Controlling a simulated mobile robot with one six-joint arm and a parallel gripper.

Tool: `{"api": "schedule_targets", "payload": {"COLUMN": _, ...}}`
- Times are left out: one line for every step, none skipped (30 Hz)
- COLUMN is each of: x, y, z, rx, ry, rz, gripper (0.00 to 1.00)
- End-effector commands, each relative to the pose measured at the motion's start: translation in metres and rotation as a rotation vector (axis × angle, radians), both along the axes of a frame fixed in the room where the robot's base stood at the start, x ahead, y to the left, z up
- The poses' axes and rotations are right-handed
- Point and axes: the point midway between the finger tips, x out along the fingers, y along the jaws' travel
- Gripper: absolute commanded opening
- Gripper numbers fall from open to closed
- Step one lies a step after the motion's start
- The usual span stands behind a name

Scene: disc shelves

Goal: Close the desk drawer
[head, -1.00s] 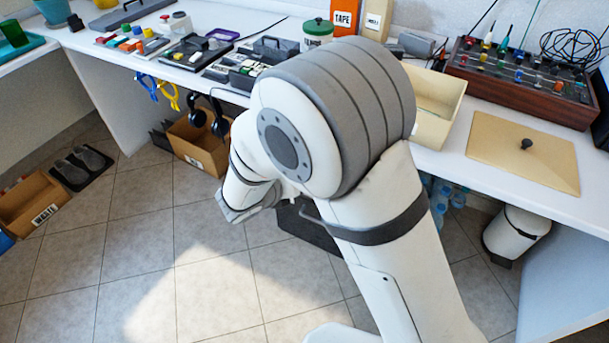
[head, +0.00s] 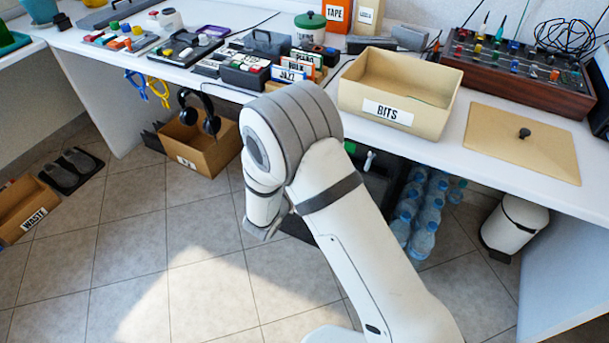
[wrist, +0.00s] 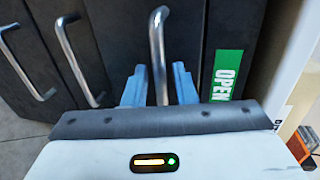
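A dark drawer unit (head: 377,188) stands under the desk, mostly hidden behind my arm in the head view. A dark part of it (head: 297,226) juts out low beside my wrist. In the wrist view, dark drawer fronts (wrist: 112,35) carry several upright metal bar handles. The nearest handle (wrist: 157,28) runs between the two blue fingers of my gripper (wrist: 159,72). The fingers are apart, with a narrow gap on each side of the bar. I cannot tell whether they touch it. A green OPEN label (wrist: 228,75) is on the front, right of the fingers.
The white desk top (head: 440,170) holds a BITS box (head: 390,114), a flat tan lid (head: 522,148) and a mixer (head: 520,75). Water bottles (head: 424,238) and a white bin (head: 514,226) stand underneath. A cardboard box (head: 200,155) is left of my arm. The tiled floor in front is clear.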

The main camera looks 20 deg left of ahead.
Motion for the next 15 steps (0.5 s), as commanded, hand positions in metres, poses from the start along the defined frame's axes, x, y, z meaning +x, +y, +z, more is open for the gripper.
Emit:
{"api": "schedule_targets", "payload": {"x": 0.0029, "y": -0.0007, "z": -0.0011, "rx": 0.0, "ry": 0.0, "rz": 0.0, "gripper": 0.25}}
{"api": "schedule_targets", "payload": {"x": 0.0038, "y": -0.0007, "z": -0.0012, "rx": 0.0, "ry": 0.0, "rz": 0.0, "gripper": 0.25}}
{"api": "schedule_targets", "payload": {"x": 0.0047, "y": -0.0012, "z": -0.0011, "rx": 0.0, "ry": 0.001, "rz": 0.0, "gripper": 0.25}}
{"api": "schedule_targets", "payload": {"x": 0.0052, "y": -0.0017, "z": -0.0011, "rx": 0.0, "ry": 0.001, "rz": -0.001, "gripper": 0.25}}
{"api": "schedule_targets", "payload": {"x": 0.0054, "y": -0.0018, "z": -0.001, "rx": 0.0, "ry": 0.001, "rz": -0.001, "gripper": 0.25}}
{"api": "schedule_targets", "payload": {"x": 0.0054, "y": -0.0019, "z": -0.0009, "rx": 0.0, "ry": 0.001, "rz": -0.001, "gripper": 0.25}}
{"api": "schedule_targets", "payload": {"x": 0.0053, "y": -0.0018, "z": -0.0008, "rx": 0.0, "ry": 0.001, "rz": -0.001, "gripper": 0.25}}
{"api": "schedule_targets", "payload": {"x": 0.0052, "y": -0.0018, "z": -0.0007, "rx": 0.0, "ry": 0.001, "rz": -0.001, "gripper": 0.25}}
{"api": "schedule_targets", "payload": {"x": 0.0052, "y": -0.0018, "z": -0.0007, "rx": 0.001, "ry": 0.001, "rz": -0.001, "gripper": 0.25}}
{"api": "schedule_targets", "payload": {"x": 0.0051, "y": -0.0018, "z": -0.0007, "rx": 0.001, "ry": 0.001, "rz": -0.001, "gripper": 0.24}}
{"api": "schedule_targets", "payload": {"x": 0.0051, "y": -0.0018, "z": -0.0007, "rx": 0.001, "ry": 0.001, "rz": -0.001, "gripper": 0.21}}
{"api": "schedule_targets", "payload": {"x": 0.0051, "y": -0.0018, "z": -0.0007, "rx": 0.001, "ry": 0.001, "rz": -0.001, "gripper": 0.18}}
{"api": "schedule_targets", "payload": {"x": 0.0051, "y": -0.0018, "z": -0.0007, "rx": 0.001, "ry": 0.001, "rz": -0.001, "gripper": 0.16}}
{"api": "schedule_targets", "payload": {"x": 0.005, "y": -0.0018, "z": -0.0007, "rx": 0.001, "ry": 0.001, "rz": -0.001, "gripper": 0.13}}
{"api": "schedule_targets", "payload": {"x": 0.005, "y": -0.0018, "z": -0.0007, "rx": 0.001, "ry": 0.001, "rz": -0.001, "gripper": 0.1}}
